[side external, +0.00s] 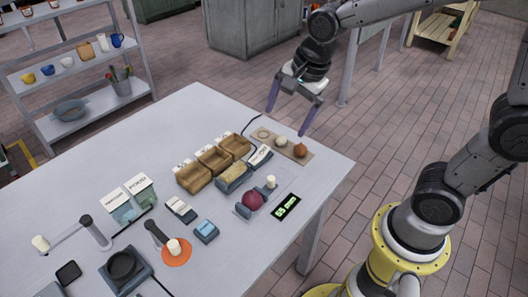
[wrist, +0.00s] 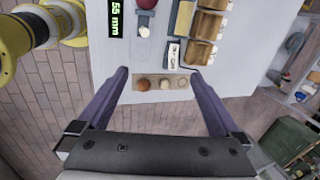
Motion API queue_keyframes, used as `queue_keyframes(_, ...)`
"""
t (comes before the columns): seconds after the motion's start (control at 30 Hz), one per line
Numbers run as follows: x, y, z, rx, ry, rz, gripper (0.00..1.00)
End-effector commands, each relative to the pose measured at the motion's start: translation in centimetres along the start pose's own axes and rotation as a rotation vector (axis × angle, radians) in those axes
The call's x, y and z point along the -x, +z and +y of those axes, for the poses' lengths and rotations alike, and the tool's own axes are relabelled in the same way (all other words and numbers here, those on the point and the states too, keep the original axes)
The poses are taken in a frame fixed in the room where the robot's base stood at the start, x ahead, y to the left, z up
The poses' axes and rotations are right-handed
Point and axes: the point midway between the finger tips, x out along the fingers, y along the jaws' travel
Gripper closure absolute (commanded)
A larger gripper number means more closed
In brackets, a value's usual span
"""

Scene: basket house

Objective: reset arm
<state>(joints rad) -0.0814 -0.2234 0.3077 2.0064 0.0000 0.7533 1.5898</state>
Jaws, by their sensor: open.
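My gripper (side external: 291,111) hangs in the air above the far right corner of the white table (side external: 172,108), with its purple fingers spread wide and nothing between them. In the wrist view my gripper (wrist: 160,82) is open around the line of sight to a tan tray. The tray (side external: 255,130) holds an orange-brown ball (side external: 300,151) and a pale ball (side external: 281,142), and has a flat spot at its left end. The balls lie below the fingers, apart from them.
Wooden bins (side external: 193,177) stand mid-table. A dark red ball (side external: 252,201) sits between blue-grey blocks near a green "55 mm" display (side external: 286,207). A dark round dish (side external: 123,266), an orange disc (side external: 176,252) and labelled boxes (side external: 121,209) stand nearer. A shelf (side external: 75,61) stands beyond the table.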

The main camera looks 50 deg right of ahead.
Motion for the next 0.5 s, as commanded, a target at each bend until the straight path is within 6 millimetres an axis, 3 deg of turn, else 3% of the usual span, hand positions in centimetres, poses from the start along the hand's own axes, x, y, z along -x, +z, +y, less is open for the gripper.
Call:
queue_keyframes(0.03,2.4,-0.4,1.0,0.064,-0.050,0.005,0.00)
queue_keyframes(0.2,7.7,-1.4,5.4,0.386,-0.165,0.052,0.00)
queue_keyframes(0.33,9.7,-1.7,9.0,0.665,-0.209,0.106,0.00)
queue_keyframes(0.5,10.0,-1.8,12.8,1.032,-0.207,0.165,0.00)
